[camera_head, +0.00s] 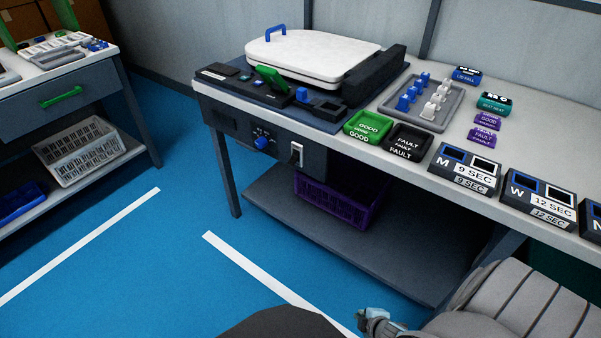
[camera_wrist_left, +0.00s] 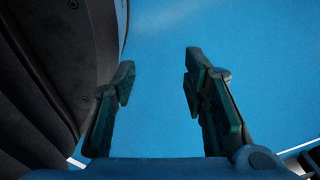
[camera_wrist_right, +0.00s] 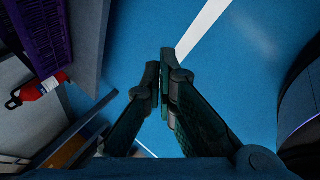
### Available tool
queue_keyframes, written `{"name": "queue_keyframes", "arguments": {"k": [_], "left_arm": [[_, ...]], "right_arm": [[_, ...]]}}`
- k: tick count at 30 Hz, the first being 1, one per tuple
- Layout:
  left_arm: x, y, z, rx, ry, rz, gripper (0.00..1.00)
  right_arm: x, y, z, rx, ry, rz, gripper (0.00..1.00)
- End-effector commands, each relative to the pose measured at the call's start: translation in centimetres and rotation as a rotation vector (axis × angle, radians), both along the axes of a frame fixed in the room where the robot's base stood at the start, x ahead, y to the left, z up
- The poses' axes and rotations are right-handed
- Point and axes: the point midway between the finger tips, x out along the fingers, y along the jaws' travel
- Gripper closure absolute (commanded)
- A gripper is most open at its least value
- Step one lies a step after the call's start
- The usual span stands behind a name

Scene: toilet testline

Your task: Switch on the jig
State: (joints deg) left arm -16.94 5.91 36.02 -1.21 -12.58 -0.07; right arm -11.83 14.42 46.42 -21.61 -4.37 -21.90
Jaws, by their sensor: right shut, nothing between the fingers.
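The jig (camera_head: 232,90) sits on the bench at the upper middle of the head view, with a white seat lid (camera_head: 310,52) with a blue handle on it. A dark front panel under the bench top carries a blue knob (camera_head: 261,143) and a light switch plate with a dark lever (camera_head: 296,153). I cannot tell the switch setting. My right gripper (camera_wrist_right: 163,76) is shut and empty; part of it shows at the bottom of the head view, well apart from the panel. My left gripper (camera_wrist_left: 158,88) is open and empty over blue floor, outside the head view.
Green GOOD (camera_head: 367,128) and black FAULT (camera_head: 407,141) trays, a grey tray of blue and white pieces (camera_head: 455,110), and timer boxes (camera_head: 465,170) line the bench. A purple crate (camera_head: 340,200) is on the lower shelf. Blue floor (camera_head: 170,260) in front is clear.

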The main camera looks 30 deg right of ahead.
Motion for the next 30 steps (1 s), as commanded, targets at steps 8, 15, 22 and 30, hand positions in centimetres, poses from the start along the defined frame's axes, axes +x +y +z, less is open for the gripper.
{"name": "queue_keyframes", "arguments": {"k": [8,15,22,30], "left_arm": [[0.5,0.5,-1.7,0.009,-0.008,-0.009,0.6],[1.0,1.1,-2.2,0.018,-0.015,-0.016,0.6],[1.1,1.7,-2.0,0.026,-0.017,-0.018,0.6],[1.1,1.5,-2.4,0.023,-0.016,-0.014,0.6]], "right_arm": [[23.0,-5.6,21.1,-1.227,-0.267,1.233,1.0],[28.1,-4.4,31.7,-2.103,-0.141,1.762,1.0],[28.2,-4.3,32.2,-2.153,-0.122,1.788,1.0],[28.2,-4.7,31.6,-2.144,-0.109,1.779,1.0]]}}
